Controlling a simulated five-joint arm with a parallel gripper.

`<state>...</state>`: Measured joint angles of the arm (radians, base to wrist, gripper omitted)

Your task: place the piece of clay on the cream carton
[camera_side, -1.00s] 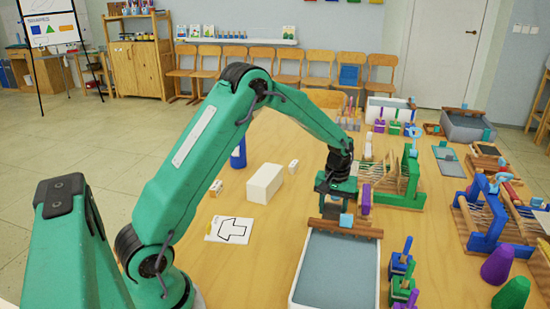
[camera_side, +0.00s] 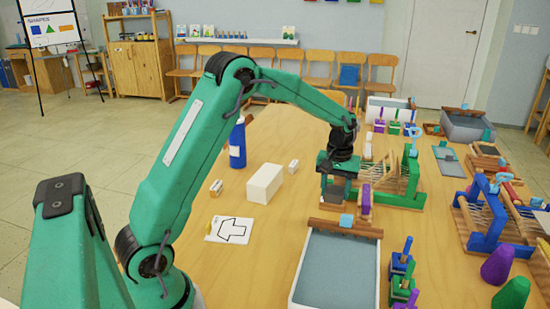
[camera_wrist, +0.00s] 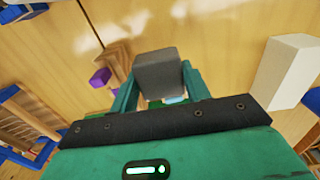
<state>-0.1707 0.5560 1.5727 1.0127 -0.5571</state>
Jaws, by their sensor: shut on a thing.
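My gripper (camera_side: 337,188) is shut on a grey block-shaped piece of clay (camera_wrist: 160,72), which shows between the two green fingers in the wrist view. The clay is held above the table; in the side view it is hard to make out from the gripper. The cream carton (camera_side: 264,184) is a pale box lying on the table, to the left of my gripper and apart from it. In the wrist view the carton (camera_wrist: 285,75) is at the right edge.
A blue bottle (camera_side: 237,145) stands behind the carton. Small boxes (camera_side: 216,188) and an arrow card (camera_side: 229,230) lie nearby. A grey tray (camera_side: 291,296) is in front of my gripper. A green-framed rack (camera_side: 412,175) is to the right. Table between gripper and carton is clear.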

